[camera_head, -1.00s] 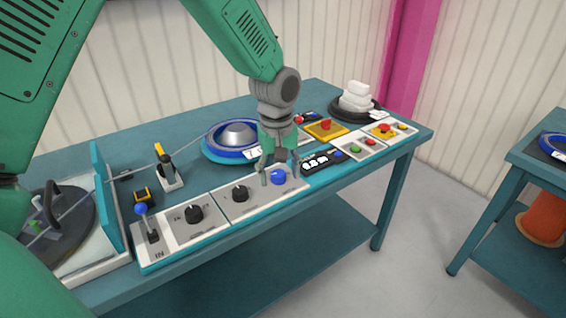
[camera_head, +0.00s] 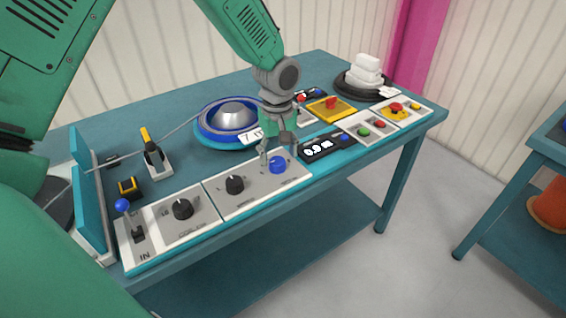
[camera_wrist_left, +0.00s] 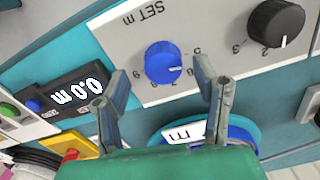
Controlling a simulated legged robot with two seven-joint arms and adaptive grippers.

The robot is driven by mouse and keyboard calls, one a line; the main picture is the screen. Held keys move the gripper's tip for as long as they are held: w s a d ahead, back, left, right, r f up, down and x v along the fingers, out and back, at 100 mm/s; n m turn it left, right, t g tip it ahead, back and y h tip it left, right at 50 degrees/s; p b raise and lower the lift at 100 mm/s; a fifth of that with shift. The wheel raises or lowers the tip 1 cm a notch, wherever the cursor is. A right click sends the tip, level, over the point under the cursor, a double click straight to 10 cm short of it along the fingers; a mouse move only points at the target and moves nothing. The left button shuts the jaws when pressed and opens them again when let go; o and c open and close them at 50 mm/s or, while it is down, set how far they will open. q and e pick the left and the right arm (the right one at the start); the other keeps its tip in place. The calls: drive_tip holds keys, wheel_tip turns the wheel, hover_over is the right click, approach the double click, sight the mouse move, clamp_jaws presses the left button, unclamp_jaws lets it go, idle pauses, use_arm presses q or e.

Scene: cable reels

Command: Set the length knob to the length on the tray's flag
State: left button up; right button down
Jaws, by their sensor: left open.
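The blue length knob (camera_head: 277,165) sits on the white panel marked SET m; it also shows in the left wrist view (camera_wrist_left: 163,62). Its white pointer mark is near the 6. My left gripper (camera_head: 278,153) is open at the knob, and in the left wrist view its fingers (camera_wrist_left: 160,72) appear on either side of it, not closed on it. The blue tray (camera_head: 200,136) holds a reel with a silver hub. Its white flag (camera_head: 249,136) shows a 7, with the rest hidden by my gripper; an m shows in the left wrist view (camera_wrist_left: 183,134). My right gripper is out of view.
A black display (camera_head: 327,147) reading 0.0 m lies right of the knob. A black knob (camera_head: 234,184), another black knob (camera_head: 182,209) and a blue-tipped lever (camera_head: 124,206) line the front panel. A yellow-handled clamp (camera_head: 152,152) stands behind. Button boxes sit at right.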

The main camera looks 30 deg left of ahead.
sight(277, 160)
use_arm(q)
drive_tip(key=a+f, duration=0.2)
drive_tip(key=shift+a+f, duration=0.25)
drive_tip(key=shift+f, duration=0.15)
drive_tip(key=shift+a+f, duration=0.15)
drive_tip(key=shift+f, duration=0.15)
drive_tip(key=shift+d, duration=0.35)
drive_tip(key=d, duration=0.1)
drive_tip(key=d+r, duration=0.1)
drive_tip(key=d, duration=0.1)
drive_tip(key=shift+d, duration=0.25)
drive_tip(key=shift+c, duration=0.8)
drive_tip(key=shift+d, duration=0.15)
drive_tip(key=c, duration=0.7)
drive_tip(key=shift+s+a+r, duration=0.1)
drive_tip(key=shift+a, duration=0.2)
drive_tip(key=c, duration=0.4)
drive_tip(key=shift+o, duration=0.6)
drive_tip(key=shift+a, duration=0.9)
drive_tip(key=shift+a+f, duration=0.35)
drive_tip(key=shift+f, duration=0.05)
drive_tip(key=shift+d, duration=0.4)
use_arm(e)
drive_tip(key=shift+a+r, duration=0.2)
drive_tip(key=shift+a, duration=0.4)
